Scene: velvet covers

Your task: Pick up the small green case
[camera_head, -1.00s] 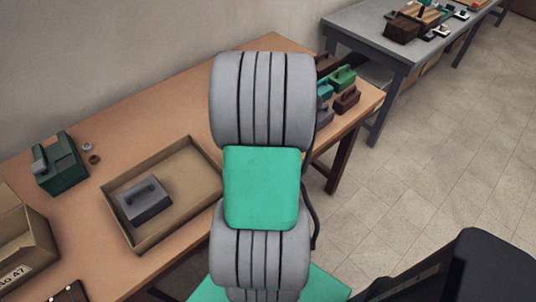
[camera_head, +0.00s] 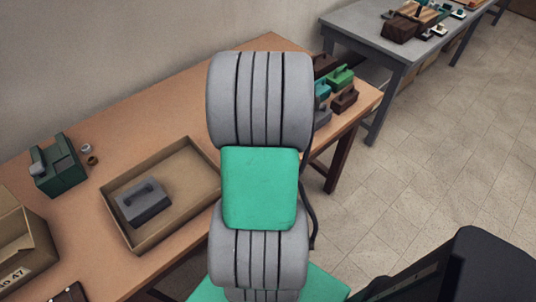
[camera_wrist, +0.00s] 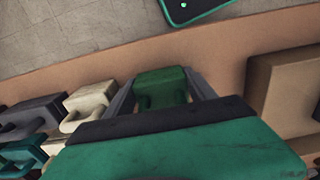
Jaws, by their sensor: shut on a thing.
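In the wrist view a small green case (camera_wrist: 160,88) with a handle sits between the two grey fingers of my gripper (camera_wrist: 161,92). The fingers are shut on its sides. I cannot tell whether it is clear of the table. In the head view my arm hides the gripper and what it holds. Another green case (camera_head: 341,76) shows in the head view at the right end of the wooden table; I cannot tell whether it also shows in the wrist view.
Cream (camera_wrist: 88,105), grey (camera_wrist: 32,114) and teal (camera_wrist: 20,152) cases stand left of the gripper. A brown box (camera_wrist: 285,85) is at right. On the wooden table (camera_head: 130,115), a cardboard tray (camera_head: 190,190) holds a grey case (camera_head: 143,203); a dark green machine (camera_head: 57,167) stands beyond it.

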